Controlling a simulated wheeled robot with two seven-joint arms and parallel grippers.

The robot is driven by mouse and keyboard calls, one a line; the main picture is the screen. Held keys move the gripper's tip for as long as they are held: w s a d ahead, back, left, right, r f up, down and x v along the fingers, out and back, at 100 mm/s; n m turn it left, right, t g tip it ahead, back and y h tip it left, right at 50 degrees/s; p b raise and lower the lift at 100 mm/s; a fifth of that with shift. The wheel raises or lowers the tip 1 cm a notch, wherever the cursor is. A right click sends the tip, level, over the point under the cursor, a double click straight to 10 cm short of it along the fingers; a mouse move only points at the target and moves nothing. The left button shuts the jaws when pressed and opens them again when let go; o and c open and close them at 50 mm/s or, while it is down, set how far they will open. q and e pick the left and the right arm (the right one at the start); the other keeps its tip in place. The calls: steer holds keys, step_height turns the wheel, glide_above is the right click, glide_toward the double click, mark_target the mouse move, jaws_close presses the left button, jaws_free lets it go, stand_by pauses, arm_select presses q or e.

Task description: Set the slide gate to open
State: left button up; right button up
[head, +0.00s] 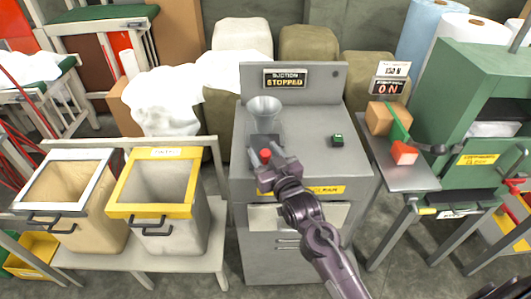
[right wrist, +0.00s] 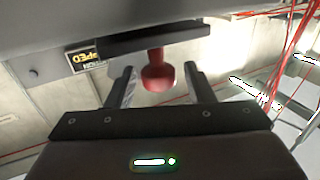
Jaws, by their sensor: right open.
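The slide gate shows as a dark plate (head: 264,139) with a red knob (head: 265,155), just in front of the metal funnel (head: 264,106) on the grey cabinet. My right gripper (head: 267,152) is at the knob, its two fingers apart on either side of it. In the right wrist view the red knob (right wrist: 157,74) hangs from the dark plate (right wrist: 150,40) between the open fingers, with a visible gap on both sides. How far the gate is slid is hard to tell. My left gripper is not in view.
A sign reading "SUCTION STOPPED" (head: 285,78) is on the cabinet's back panel. A small black box with a green button (head: 337,140) sits to the right on the grey cabinet top (head: 310,120). Yellow-rimmed (head: 150,211) and white-rimmed (head: 65,205) bins stand left, a green machine (head: 465,110) right.

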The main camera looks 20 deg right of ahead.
steer(key=s+b, duration=0.1)
steer(key=s, duration=0.6)
steer(key=shift+s+d, duration=0.4)
